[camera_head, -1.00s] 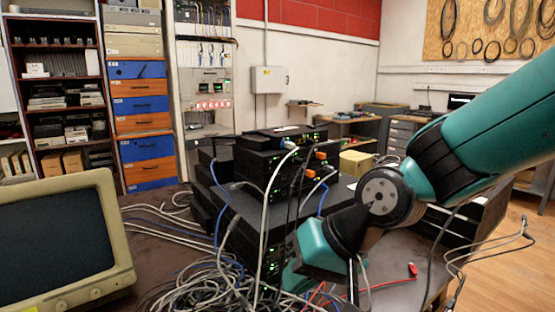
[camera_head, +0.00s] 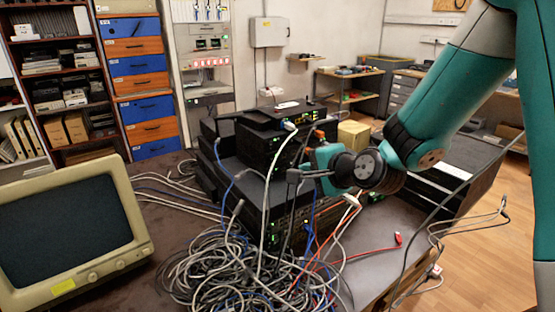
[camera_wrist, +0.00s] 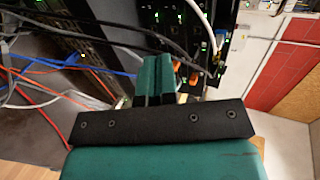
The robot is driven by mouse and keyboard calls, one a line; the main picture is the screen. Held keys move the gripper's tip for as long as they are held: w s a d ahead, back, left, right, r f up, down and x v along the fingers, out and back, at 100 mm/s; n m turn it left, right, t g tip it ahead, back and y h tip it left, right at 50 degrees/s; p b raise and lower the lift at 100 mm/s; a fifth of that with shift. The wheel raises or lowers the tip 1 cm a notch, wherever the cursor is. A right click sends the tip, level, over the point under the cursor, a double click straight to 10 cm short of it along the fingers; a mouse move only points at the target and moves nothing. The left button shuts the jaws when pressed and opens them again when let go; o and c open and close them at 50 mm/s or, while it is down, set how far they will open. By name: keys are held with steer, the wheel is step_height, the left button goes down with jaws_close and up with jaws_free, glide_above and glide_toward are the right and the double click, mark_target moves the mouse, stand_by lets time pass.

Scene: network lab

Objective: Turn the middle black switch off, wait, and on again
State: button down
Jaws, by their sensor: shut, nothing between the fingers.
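A stack of black network switches stands on the dark table in the head view. A small unit (camera_head: 284,112) lies on top, a black switch (camera_head: 255,150) sits below it, and a wider one (camera_head: 262,195) lies lower. I cannot tell which is the middle black switch. My gripper (camera_wrist: 155,65) is shut and empty, its teal fingers together in front of a dark panel with green lights (camera_wrist: 172,18) in the wrist view. In the head view its teal body is at the right side of the stack, and its fingertips are hard to make out. No power button is clear.
A tangle of grey cables (camera_head: 235,265) lies before the stack, and several cables hang across its front. A beige monitor (camera_head: 65,230) stands at left. A yellow box (camera_head: 353,134) is behind my arm. The table's right part holds a red-ended cable (camera_head: 398,239).

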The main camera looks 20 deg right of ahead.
steer(key=p, duration=0.2)
glide_toward(272, 160)
steer(key=f, duration=0.1)
steer(key=w+f, duration=0.2)
steer(key=shift+a+f, duration=0.1)
steer(key=shift+a, duration=0.25)
steer(key=w, duration=0.1)
steer(key=w+p, duration=0.1)
steer(key=shift+w+a, duration=0.25)
steer(key=shift+a, duration=0.15)
steer(key=shift+w+a, duration=0.25)
steer(key=shift+w, duration=0.55)
